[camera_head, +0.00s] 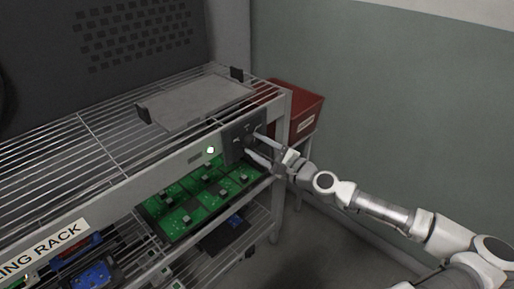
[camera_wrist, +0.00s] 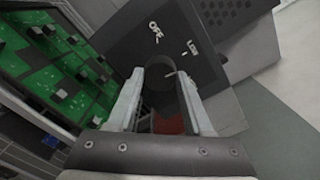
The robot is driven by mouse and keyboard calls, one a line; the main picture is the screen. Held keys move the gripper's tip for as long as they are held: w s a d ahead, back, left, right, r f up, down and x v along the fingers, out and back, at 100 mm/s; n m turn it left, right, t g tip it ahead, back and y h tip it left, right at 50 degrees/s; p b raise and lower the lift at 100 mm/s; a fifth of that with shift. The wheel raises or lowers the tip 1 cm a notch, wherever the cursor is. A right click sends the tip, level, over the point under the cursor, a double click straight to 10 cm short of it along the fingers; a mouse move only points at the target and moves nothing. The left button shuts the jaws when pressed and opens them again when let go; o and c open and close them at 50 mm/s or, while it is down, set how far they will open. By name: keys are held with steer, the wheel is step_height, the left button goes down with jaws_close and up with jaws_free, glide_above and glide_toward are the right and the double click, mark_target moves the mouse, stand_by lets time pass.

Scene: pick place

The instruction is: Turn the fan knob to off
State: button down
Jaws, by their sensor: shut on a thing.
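The fan knob (camera_wrist: 158,88) is a dark round dial on a dark control panel (camera_wrist: 130,48). The panel also shows in the head view (camera_head: 231,140), at the rack's right front end. White "OFF" lettering (camera_wrist: 155,31) sits above the knob, and a label that seems to read "LOW" (camera_wrist: 192,47) sits to its upper right. My gripper (camera_wrist: 160,84) is shut on the knob, one finger on each side. A small pale mark shows at the knob's upper right edge; its exact setting is unclear. In the head view my gripper (camera_head: 259,146) reaches the panel from the right and the knob is hard to make out.
A wire rack shelf (camera_head: 75,160) holds a grey tray (camera_head: 195,103) on top. Green circuit boards (camera_head: 190,206) lie on the shelf below the panel. A red bin (camera_head: 301,99) stands behind.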

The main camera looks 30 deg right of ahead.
steer(key=n+b, duration=0.1)
steer(key=n, duration=0.2)
steer(key=shift+n, duration=0.4)
steer(key=n+b, duration=0.1)
steer(key=n, duration=0.2)
steer(key=shift+n, duration=0.3)
steer(key=n+b, duration=0.1)
steer(key=n, duration=0.5)
steer(key=shift+r+n+b, duration=0.1)
steer(key=shift+n+b, duration=0.2)
steer(key=shift+c, duration=1.5)
jaws_free()
